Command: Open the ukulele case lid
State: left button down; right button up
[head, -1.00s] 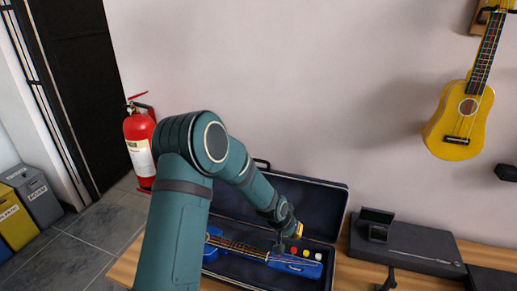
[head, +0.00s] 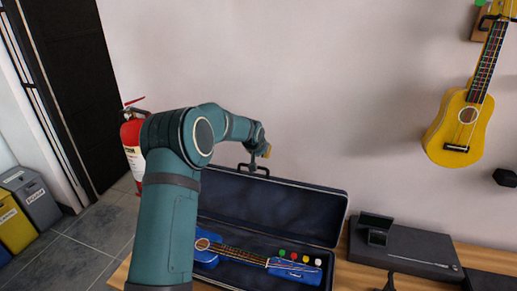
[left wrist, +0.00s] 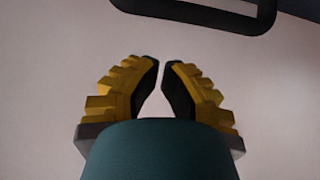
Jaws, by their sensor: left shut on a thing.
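The dark ukulele case (head: 215,277) lies on the wooden bench. Its lid (head: 275,207) is open and stands up at the back, leaning toward the wall. A black handle (head: 241,165) is at the lid's top edge; it also shows at the top of the left wrist view (left wrist: 203,20). A blue ukulele (head: 206,262) lies in the case. My left gripper (head: 264,152) is above the lid's top edge, close to the handle. Its yellow fingers (left wrist: 163,75) are nearly together, with a narrow gap and nothing seen between them. My right gripper is not in view.
A yellow ukulele (head: 460,128) hangs on the wall at the right. A dark flat box (head: 405,248) lies on the bench right of the case. A red fire extinguisher (head: 132,135) and bins (head: 35,203) are at the left. The wall above the lid is bare.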

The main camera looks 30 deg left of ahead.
pick_arm(q)
jog(key=shift+s+d+f+p, duration=0.15)
jog(key=shift+s+f, duration=0.3)
jog(key=shift+f, duration=0.2)
jog(key=shift+s+d+f+p, duration=0.1)
jog(key=shift+s+f+p, duration=0.05)
jog(key=shift+s+f, duration=0.4)
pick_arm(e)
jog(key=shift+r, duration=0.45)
pick_arm(q)
jog(key=shift+f, duration=0.1)
jog(key=shift+w, duration=0.1)
